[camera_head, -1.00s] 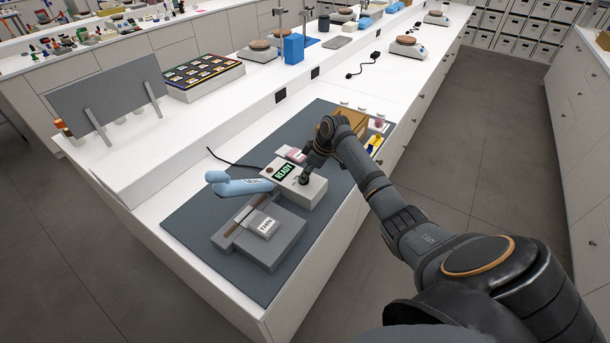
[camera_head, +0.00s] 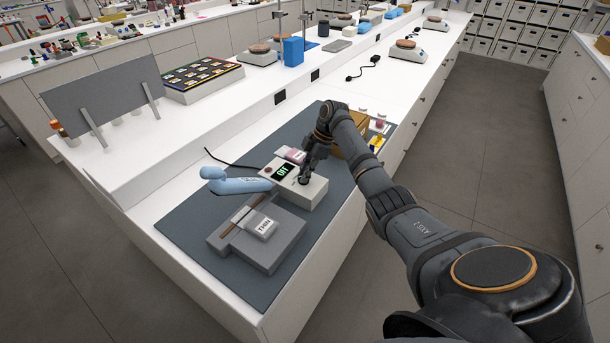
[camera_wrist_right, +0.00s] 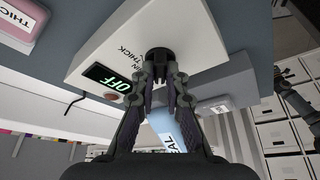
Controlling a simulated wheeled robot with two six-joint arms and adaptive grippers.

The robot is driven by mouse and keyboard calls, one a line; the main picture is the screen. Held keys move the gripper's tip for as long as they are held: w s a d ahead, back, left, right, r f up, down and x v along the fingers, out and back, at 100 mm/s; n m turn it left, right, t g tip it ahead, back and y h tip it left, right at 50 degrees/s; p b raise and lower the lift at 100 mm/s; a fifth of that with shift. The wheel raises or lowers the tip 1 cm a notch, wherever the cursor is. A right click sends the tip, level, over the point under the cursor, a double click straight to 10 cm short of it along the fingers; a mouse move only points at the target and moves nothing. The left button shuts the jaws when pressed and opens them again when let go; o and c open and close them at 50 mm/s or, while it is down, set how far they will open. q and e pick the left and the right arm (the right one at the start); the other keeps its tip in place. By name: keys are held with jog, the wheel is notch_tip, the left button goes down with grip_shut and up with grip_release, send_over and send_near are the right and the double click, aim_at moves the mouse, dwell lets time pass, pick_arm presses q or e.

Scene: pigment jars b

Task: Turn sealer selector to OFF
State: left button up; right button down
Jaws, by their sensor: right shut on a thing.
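The sealer (camera_head: 312,193) is a white box on the dark mat, with a light blue lever (camera_head: 240,186) on its left side. Its small display (camera_head: 282,170) shows green text, which reads OFF in the wrist view (camera_wrist_right: 112,78). A red lamp (camera_wrist_right: 111,96) sits beside the display. The black selector knob (camera_wrist_right: 158,54) is on the sealer's top face, near printed words including THICK. My right gripper (camera_head: 304,179) reaches down onto the sealer. Its fingertips (camera_wrist_right: 160,78) are shut on the knob, hiding part of it. My left gripper is not in view.
A grey block (camera_head: 270,254) with a pouch labelled THIN (camera_head: 261,225) stands in front of the sealer. A pink-labelled pouch (camera_head: 291,154) lies behind it. A cardboard box (camera_head: 350,143) stands beyond my right wrist. A black cable (camera_head: 228,162) runs at the back left.

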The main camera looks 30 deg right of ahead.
dwell(0.4)
jog(key=c, duration=1.4)
grip_release()
jog(key=shift+r, duration=0.1)
jog(key=v, duration=1.1)
jog(key=shift+d+r, duration=0.15)
jog(key=shift+r, duration=0.25)
